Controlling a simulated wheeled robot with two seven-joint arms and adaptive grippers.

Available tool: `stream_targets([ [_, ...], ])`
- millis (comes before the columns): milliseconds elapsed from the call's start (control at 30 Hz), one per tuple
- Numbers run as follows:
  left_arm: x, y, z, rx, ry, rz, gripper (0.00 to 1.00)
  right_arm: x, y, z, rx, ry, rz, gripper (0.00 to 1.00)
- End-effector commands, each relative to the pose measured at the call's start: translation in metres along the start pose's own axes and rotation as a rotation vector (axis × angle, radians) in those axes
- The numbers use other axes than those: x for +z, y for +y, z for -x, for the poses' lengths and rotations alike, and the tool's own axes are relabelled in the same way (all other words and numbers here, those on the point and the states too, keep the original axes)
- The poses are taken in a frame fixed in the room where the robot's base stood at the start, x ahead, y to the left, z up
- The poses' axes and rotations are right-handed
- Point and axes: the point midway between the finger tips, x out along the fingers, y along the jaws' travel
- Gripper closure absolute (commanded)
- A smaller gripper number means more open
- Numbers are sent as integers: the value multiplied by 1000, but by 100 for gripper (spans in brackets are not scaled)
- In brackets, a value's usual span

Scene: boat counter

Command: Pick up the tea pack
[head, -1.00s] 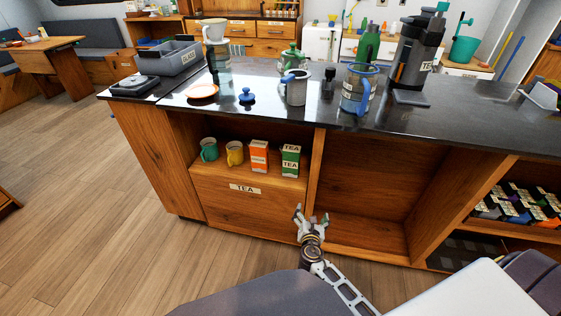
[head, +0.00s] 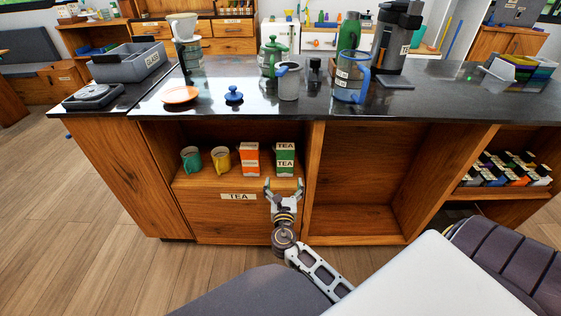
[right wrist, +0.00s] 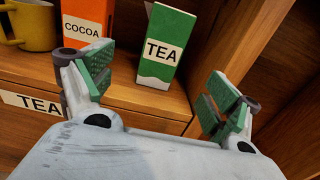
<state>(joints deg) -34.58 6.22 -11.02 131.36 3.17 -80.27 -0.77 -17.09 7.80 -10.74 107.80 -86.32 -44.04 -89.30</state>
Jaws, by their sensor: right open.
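The tea pack (head: 285,160) is a green and white box labelled TEA. It stands upright on the open shelf under the counter, right of an orange and white cocoa pack (head: 250,159). My right gripper (head: 284,187) is open and empty, in front of and just below the tea pack. In the right wrist view the tea pack (right wrist: 165,47) stands beyond and between the spread fingers (right wrist: 158,92), apart from them. The cocoa pack also shows there (right wrist: 84,25), partly behind the left finger. My left gripper is not in view.
A teal mug (head: 191,160) and a yellow mug (head: 221,159) stand left of the packs. A drawer labelled TEA (head: 238,212) is below the shelf. A wooden upright (head: 312,180) bounds the shelf on the right; the compartment beyond it (head: 355,175) is empty.

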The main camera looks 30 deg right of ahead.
Motion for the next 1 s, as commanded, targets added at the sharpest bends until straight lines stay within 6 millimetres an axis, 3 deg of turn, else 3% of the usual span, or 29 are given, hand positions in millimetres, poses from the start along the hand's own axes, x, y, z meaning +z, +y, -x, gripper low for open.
stream_targets([
  [467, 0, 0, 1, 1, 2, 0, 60, 0, 0, -4, -1, -1, 0, 11],
  [1000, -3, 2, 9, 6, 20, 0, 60, 0, 0, -57, -1, -2, 0, 11],
])
